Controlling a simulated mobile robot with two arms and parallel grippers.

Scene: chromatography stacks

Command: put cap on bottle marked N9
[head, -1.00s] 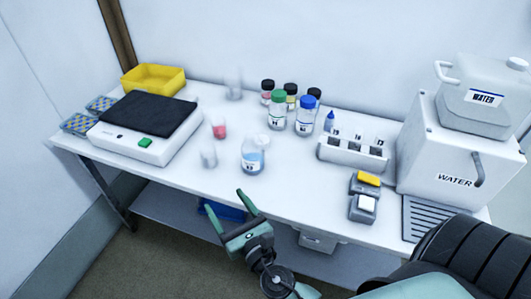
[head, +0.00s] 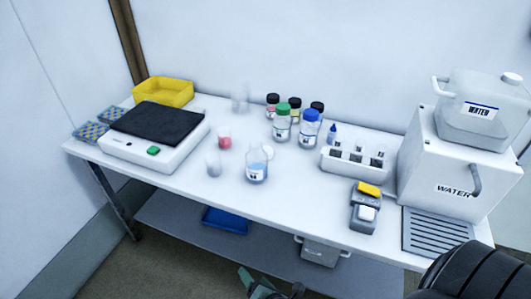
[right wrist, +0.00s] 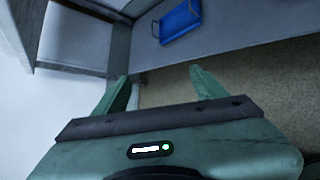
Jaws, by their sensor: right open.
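A clear bottle of pale blue liquid (head: 257,167) stands upright near the front middle of the bench, with no coloured cap on it; its label is too small to read surely. A small white round thing (head: 268,152), possibly a cap, shows just behind it. A green-capped bottle (head: 282,126) and a blue-capped bottle (head: 309,130) stand further back. My right gripper (head: 266,285) is at the bottom edge of the head view, below the bench front. In the right wrist view its two green fingers (right wrist: 158,80) are apart and empty. My left gripper is not in view.
Beakers, one with pink liquid (head: 224,138), stand left of the blue-liquid bottle. A balance-like device with a black top (head: 157,119) is at left. A white rack (head: 354,162) and a water tank (head: 450,165) are at right. A blue tray (head: 225,219) lies on the lower shelf.

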